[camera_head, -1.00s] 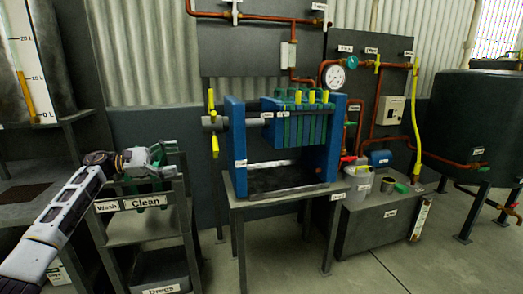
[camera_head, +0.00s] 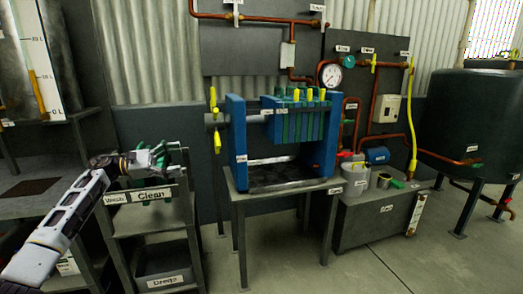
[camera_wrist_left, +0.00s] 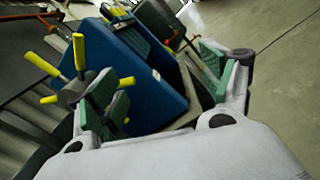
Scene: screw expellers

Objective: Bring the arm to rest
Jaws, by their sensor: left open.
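My left gripper (camera_head: 158,160) is open and empty above the small rack with the labels "Wash" and "Clean" (camera_head: 150,194). Its green finger pads (camera_wrist_left: 160,85) stand wide apart in the left wrist view. The blue filter press (camera_head: 236,140) with its yellow-handled screw (camera_head: 215,120) is to the right of the gripper and apart from it in the head view. In the left wrist view the press (camera_wrist_left: 135,75) shows beyond the fingers. My right gripper is in neither view.
A "Dregs" bin (camera_head: 165,262) sits low in the rack. The press stands on a grey table (camera_head: 285,193). A bench with a bucket (camera_head: 356,178) and copper pipes is to its right, and a dark tank (camera_head: 470,120) at far right. The front floor (camera_head: 420,262) is clear.

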